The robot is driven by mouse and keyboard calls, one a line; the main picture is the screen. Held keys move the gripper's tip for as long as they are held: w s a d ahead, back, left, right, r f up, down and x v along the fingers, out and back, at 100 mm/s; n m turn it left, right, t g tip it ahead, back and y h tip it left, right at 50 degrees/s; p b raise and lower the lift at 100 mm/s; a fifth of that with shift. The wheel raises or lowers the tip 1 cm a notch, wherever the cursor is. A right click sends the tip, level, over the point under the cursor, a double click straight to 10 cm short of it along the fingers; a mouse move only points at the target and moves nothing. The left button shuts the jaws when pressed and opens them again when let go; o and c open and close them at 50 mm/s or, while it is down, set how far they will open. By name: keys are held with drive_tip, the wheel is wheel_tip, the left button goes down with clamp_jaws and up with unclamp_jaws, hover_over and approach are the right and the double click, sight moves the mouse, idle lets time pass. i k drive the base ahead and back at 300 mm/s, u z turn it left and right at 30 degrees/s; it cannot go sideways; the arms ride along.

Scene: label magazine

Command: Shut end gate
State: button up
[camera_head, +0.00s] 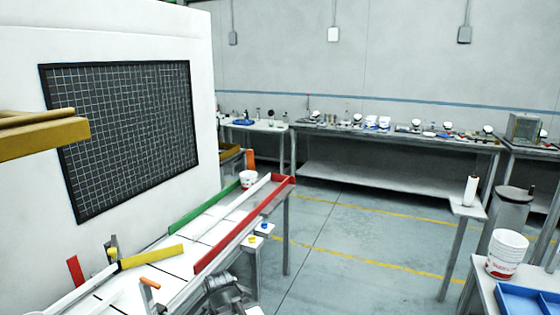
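A long pale conveyor-like channel (150,262) runs from the lower left towards the middle. A green side rail (200,209) and a red side rail (238,234) flank it. A red end piece (284,180) stands at its far end, joined to the red rail as far as I can see. A red upright flap (75,271) stands at the near left. I cannot tell which of these is the end gate.
A white cabinet with a dark mesh panel (125,135) rises behind the channel. A mustard-coloured block (45,138) juts in at the left. Workbenches (385,178) line the back. Open floor (350,245) lies right of the channel.

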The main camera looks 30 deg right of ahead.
sight(250, 153)
drive_tip(key=z, duration=1.25)
drive_tip(key=i, duration=7.6)
drive_tip(key=u, duration=1.65)
drive_tip(key=i, duration=1.4)
